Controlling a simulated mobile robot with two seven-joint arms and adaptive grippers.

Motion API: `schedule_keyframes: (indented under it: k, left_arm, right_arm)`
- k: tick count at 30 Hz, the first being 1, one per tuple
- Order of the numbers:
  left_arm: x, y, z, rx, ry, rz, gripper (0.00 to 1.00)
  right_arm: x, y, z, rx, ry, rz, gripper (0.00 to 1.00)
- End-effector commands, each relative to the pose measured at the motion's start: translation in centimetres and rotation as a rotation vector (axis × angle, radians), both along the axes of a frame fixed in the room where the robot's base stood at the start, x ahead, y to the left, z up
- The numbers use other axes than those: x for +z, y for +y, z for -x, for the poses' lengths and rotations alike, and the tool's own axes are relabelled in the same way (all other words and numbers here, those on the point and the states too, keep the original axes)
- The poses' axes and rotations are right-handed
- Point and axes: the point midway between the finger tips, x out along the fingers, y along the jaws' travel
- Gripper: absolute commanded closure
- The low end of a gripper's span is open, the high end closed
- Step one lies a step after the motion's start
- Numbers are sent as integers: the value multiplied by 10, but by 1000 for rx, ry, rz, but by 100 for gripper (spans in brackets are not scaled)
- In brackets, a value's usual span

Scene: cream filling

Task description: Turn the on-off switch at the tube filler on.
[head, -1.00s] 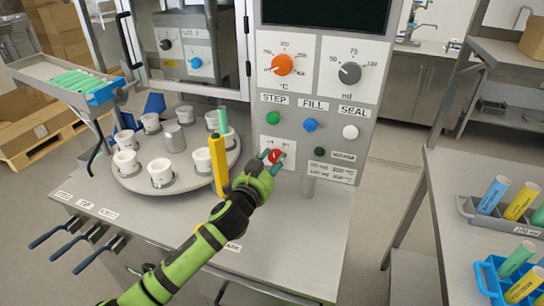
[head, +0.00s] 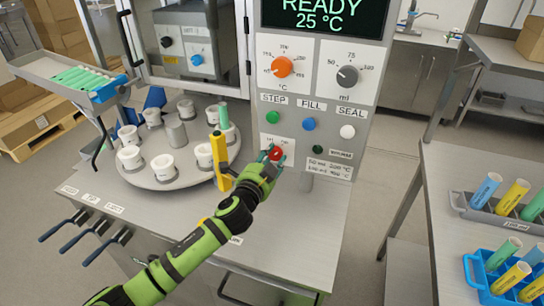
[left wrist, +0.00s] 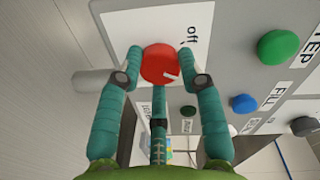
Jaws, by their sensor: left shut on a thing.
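The on-off switch (head: 276,153) is a red round knob on a white plate at the lower left of the tube filler's panel. In the left wrist view the red knob (left wrist: 160,64) sits between my fingertips, with the word "off" beside it and a pale mark on its lower right. My left gripper (head: 273,156) is shut on the knob, with teal fingers on both sides. The display (head: 322,14) of the tube filler is lit and reads READY 25 °C. My right gripper is not in view.
Green, blue and white buttons sit above the switch, below orange and grey dials. A yellow post (head: 220,160) and a turntable (head: 165,180) with several white cups stand left of my arm. A side table (head: 450,230) with tube racks is at the right.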

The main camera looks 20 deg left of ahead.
Motion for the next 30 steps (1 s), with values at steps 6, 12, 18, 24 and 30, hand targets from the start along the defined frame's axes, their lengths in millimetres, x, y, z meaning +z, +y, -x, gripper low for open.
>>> schedule_keyframes:
  k: [6,12,18,24,30]
  left_arm:
    - [0,0,0,1,-1,-17,95]
    - [0,0,0,1,-2,-18,95]
    - [0,1,0,1,-1,-17,38]
    - [0,0,0,0,-2,-15,38]
    - [0,1,7,0,-1,-15,38]
  right_arm:
    - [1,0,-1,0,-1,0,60]
    - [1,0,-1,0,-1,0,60]
    - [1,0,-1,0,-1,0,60]
    - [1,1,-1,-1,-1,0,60]
    - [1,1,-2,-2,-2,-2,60]
